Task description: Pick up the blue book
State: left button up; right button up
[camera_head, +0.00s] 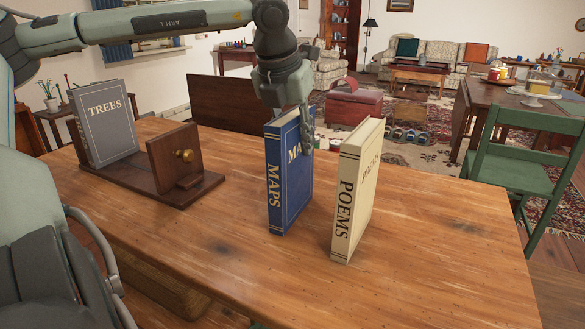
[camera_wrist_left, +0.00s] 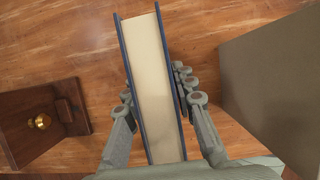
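The blue book (camera_head: 288,185), marked MAPS, stands upright on the wooden table, its lower edge at or very near the table top. My left gripper (camera_head: 290,122) comes down on it from above. In the left wrist view the book's pale page edge (camera_wrist_left: 155,90) lies between the two fingers of the left gripper (camera_wrist_left: 153,88), and both fingers appear to touch its covers. The finger on the far side is partly hidden in the head view. My right gripper is in neither view.
A cream book (camera_head: 355,195) marked POEMS stands close on the right. A grey book (camera_head: 104,125) marked TREES stands in a dark wooden book holder (camera_head: 150,184) with a brass knob at left. The table's (camera_head: 420,260) front right is clear. A green chair (camera_head: 515,165) stands beyond.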

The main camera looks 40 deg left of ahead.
pick_arm(q)
grip_shut()
jog(key=shift+r, duration=0.1)
